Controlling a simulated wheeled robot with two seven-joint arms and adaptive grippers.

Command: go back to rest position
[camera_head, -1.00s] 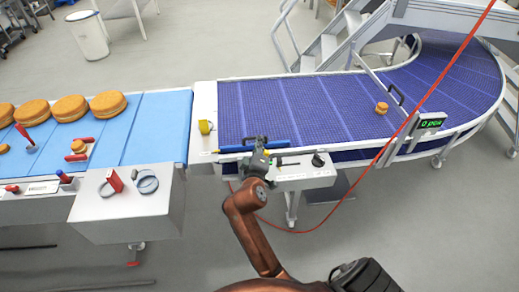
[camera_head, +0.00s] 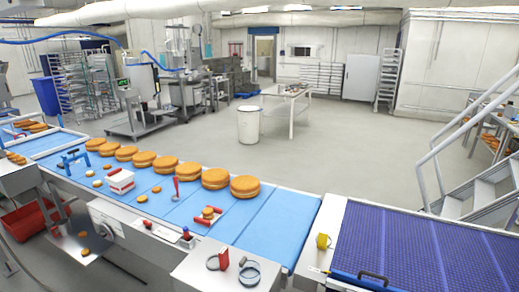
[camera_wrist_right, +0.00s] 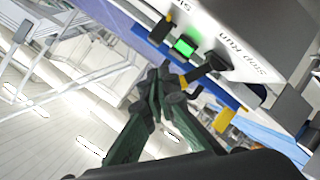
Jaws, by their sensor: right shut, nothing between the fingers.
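My right gripper (camera_wrist_right: 163,82) shows only in the right wrist view. Its two dark green fingers come together at the tips, with nothing held between them. Beyond the tips is a pale control panel (camera_wrist_right: 245,35) with a green-lit switch (camera_wrist_right: 185,46) and a dark knob or lever (camera_wrist_right: 208,68). I cannot tell whether the fingertips touch it. My left gripper is in no view now, and neither arm shows in the head view.
In the head view, a blue belt conveyor (camera_head: 262,238) carries filled rounds (camera_head: 215,179) along its far side. A purple conveyor (camera_head: 415,250) adjoins at the right, beside metal stairs (camera_head: 480,195). A white bin (camera_head: 248,125) stands on open floor (camera_head: 340,150).

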